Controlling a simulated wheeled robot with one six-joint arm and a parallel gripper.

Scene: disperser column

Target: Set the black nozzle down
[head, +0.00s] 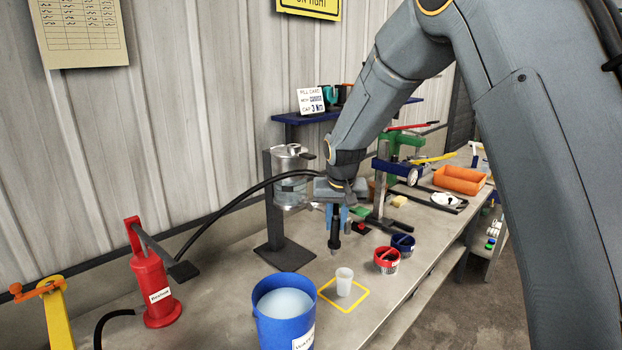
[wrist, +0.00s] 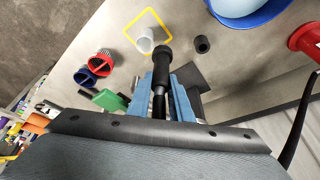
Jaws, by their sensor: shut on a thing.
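The black nozzle (head: 335,240) hangs tip-down from my gripper (head: 341,214) in the head view, above the bench and behind the white cup. In the wrist view the blue fingers of my gripper (wrist: 165,92) are shut on the nozzle (wrist: 161,64), which points away from the camera. The nozzle looks clear of the bench. A white cup (head: 344,281) stands inside a yellow square outline on the bench; the cup also shows in the wrist view (wrist: 144,42), just left of the nozzle's end.
A blue water bucket (head: 269,324) stands in front, left of the cup. Red (head: 387,261) and blue (head: 403,244) small pots stand right. A clear tank (head: 290,192) on a stand and a red pump (head: 150,285) stand left. A short black cylinder (wrist: 202,44) is on the bench.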

